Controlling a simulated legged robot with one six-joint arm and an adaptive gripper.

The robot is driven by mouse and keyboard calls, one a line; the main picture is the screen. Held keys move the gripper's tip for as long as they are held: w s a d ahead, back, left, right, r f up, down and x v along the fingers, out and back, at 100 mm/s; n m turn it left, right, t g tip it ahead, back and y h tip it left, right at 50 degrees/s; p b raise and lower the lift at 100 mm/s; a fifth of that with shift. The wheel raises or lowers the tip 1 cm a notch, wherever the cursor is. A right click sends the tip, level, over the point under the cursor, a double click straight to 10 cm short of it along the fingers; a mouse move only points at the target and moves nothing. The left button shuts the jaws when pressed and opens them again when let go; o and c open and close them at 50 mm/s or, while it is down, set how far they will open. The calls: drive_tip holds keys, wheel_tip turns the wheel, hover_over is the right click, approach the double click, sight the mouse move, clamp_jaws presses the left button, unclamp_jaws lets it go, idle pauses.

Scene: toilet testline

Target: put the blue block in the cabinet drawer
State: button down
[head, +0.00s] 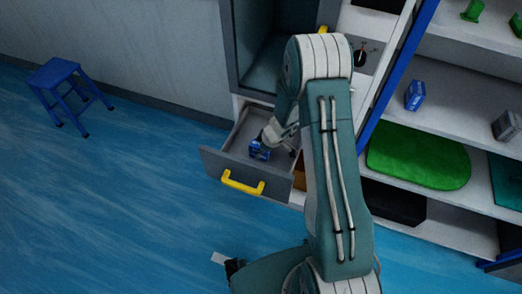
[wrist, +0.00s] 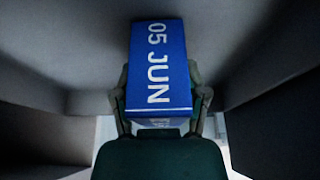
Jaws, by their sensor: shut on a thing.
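The blue block (wrist: 158,65) has white lettering, "05 JUN", on the face seen in the wrist view. My gripper (wrist: 160,98) has a finger on each side of it and is shut on it. In the head view the blue block (head: 259,149) is at the end of my arm, within the outline of the open cabinet drawer (head: 222,163). The drawer has a grey front and a yellow handle. My arm hides part of the drawer's right side. I cannot tell whether the block touches the drawer floor.
A shelf unit at right holds another blue block (head: 415,95), a grey block (head: 507,126), green items and a green mat (head: 418,157). An open dark compartment (head: 275,60) is above the drawer. A blue stool (head: 66,90) stands at left. The floor (head: 110,210) between is clear.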

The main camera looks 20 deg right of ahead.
drive_tip(key=shift+f, duration=0.2)
drive_tip(key=shift+c, duration=0.6)
unclamp_jaws()
drive_tip(key=shift+f, duration=0.1)
